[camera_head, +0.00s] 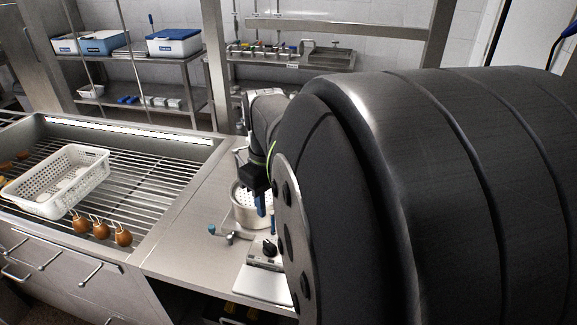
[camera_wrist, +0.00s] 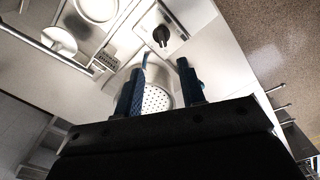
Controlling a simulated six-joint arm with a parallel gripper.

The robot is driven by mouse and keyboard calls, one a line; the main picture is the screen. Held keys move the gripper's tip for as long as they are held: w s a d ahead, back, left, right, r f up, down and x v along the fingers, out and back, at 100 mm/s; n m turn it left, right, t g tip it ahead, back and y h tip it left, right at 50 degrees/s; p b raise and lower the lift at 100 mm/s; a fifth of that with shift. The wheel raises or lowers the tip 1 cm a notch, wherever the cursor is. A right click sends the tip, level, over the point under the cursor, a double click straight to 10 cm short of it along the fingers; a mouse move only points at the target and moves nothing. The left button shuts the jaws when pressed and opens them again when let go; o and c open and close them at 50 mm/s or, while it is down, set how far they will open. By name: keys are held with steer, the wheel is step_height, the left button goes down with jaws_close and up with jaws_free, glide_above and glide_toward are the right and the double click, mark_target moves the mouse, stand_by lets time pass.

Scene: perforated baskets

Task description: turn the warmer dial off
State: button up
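The warmer dial (camera_head: 269,247) is a small black knob on a metal control panel at the counter's front, left of my large dark arm link. It also shows in the wrist view (camera_wrist: 161,36), just beyond my fingertips. Its pointer setting is too small to read. My gripper (camera_wrist: 164,62) has two blue-black fingers spread apart with nothing between them. The fingers do not touch the dial. In the head view my gripper (camera_head: 263,203) points down above the counter, behind the dial, beside a round metal pot (camera_head: 243,213). My arm hides the panel's right side.
A perforated insert (camera_wrist: 157,98) lies beneath my fingers. A small tap-like fitting (camera_head: 229,234) stands left of the panel. A white perforated basket (camera_head: 60,181) sits on the rack at left, near brown-handled hooks (camera_head: 101,229). Shelves (camera_head: 130,60) stand behind.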

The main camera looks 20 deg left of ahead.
mark_target(273, 246)
steer(key=shift+r, duration=1.55)
steer(key=shift+f, duration=0.1)
step_height(273, 246, down, 17)
steer(key=shift+f, duration=0.2)
steer(key=shift+r, duration=0.1)
